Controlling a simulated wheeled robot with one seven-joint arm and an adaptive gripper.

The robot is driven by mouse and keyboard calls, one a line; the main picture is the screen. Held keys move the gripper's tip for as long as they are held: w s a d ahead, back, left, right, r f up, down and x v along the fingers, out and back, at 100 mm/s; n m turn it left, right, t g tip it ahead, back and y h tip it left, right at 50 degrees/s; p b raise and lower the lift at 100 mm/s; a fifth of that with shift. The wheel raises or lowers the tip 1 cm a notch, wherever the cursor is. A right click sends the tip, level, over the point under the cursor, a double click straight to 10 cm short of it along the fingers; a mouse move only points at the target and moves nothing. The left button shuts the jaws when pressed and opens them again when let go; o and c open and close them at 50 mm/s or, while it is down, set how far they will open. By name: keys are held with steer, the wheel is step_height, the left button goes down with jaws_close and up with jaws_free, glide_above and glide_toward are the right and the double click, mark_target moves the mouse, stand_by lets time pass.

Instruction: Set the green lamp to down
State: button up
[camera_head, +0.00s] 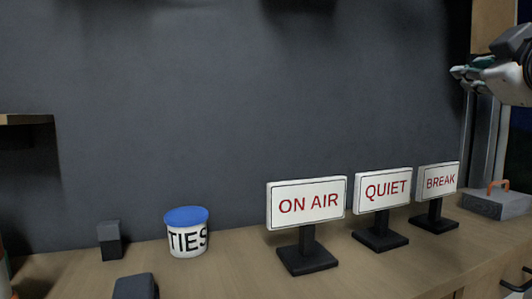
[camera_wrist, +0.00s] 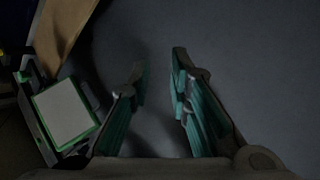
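A flat panel with a pale face and a green frame, which looks like the green lamp (camera_wrist: 64,111), shows at the left of the wrist view. It appears tilted there, held in a dark bracket. I cannot make out the lamp in the head view. My gripper (camera_head: 463,70) is at the upper right of the head view, raised above the counter. In the wrist view its two teal-padded fingers (camera_wrist: 159,68) stand apart with nothing between them. The lamp lies to the left of the fingers, not touching them.
Three signs, ON AIR (camera_head: 306,203), QUIET (camera_head: 383,189) and BREAK (camera_head: 439,181), stand on the wooden counter (camera_head: 220,277). A blue-lidded tub (camera_head: 187,232) and a dark block (camera_head: 109,241) are left of them. A grey box with an orange handle (camera_head: 498,204) sits at the right.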

steer(key=s+a+f+m+g+y, duration=0.1)
steer(key=s+a+f+g, duration=0.15)
steer(key=f, duration=0.55)
steer(key=s+a+f+m+g+y, duration=0.1)
steer(key=s+a+f+g, duration=0.2)
steer(key=f, duration=0.5)
steer(key=s+a+f+m+g+y, duration=0.15)
steer(key=f+g, duration=0.25)
steer(key=f, duration=0.4)
steer(key=s+a+f+m+g+y, duration=0.1)
steer(key=s+a+f+g, duration=0.3)
steer(key=s+f, duration=0.45)
steer(key=s+a+f+m+g, duration=0.1)
steer(key=s+a+f+g, duration=0.35)
steer(key=s, duration=0.65)
step_height(320, 180, up, 24)
steer(key=d+t+p, duration=0.1)
steer(key=t+p, duration=0.2)
steer(key=p, duration=2)
steer(key=shift+d+f+p, duration=0.2)
steer(key=shift+d+p, duration=0.1)
steer(key=shift+d, duration=0.1)
steer(key=shift+w, duration=0.1)
